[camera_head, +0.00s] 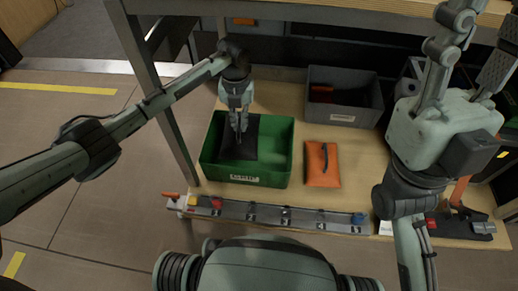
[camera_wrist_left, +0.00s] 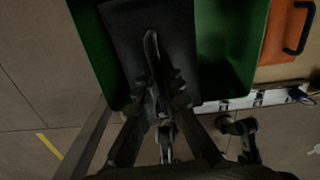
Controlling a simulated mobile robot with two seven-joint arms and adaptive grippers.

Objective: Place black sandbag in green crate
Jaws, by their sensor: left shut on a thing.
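The black sandbag (camera_head: 238,148) hangs over the left half of the green crate (camera_head: 275,181). My left gripper (camera_head: 239,128) is shut on its handle. In the left wrist view the sandbag (camera_wrist_left: 120,30) fills the middle, its handle loop between my fingers (camera_wrist_left: 160,92), with the crate (camera_wrist_left: 230,45) showing on both sides. I cannot tell whether the bag touches the crate floor. The crate looks otherwise empty where it shows. My right gripper (camera_head: 485,25) is raised at the upper right, fingers apart and empty, far from the crate.
An orange bag (camera_head: 322,168) with a black handle lies just right of the crate. A grey crate (camera_head: 345,112) with an orange item stands behind it. A metal rail (camera_head: 270,212) with small fittings runs along the table's front edge. A shelf (camera_head: 330,12) overhangs the back.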

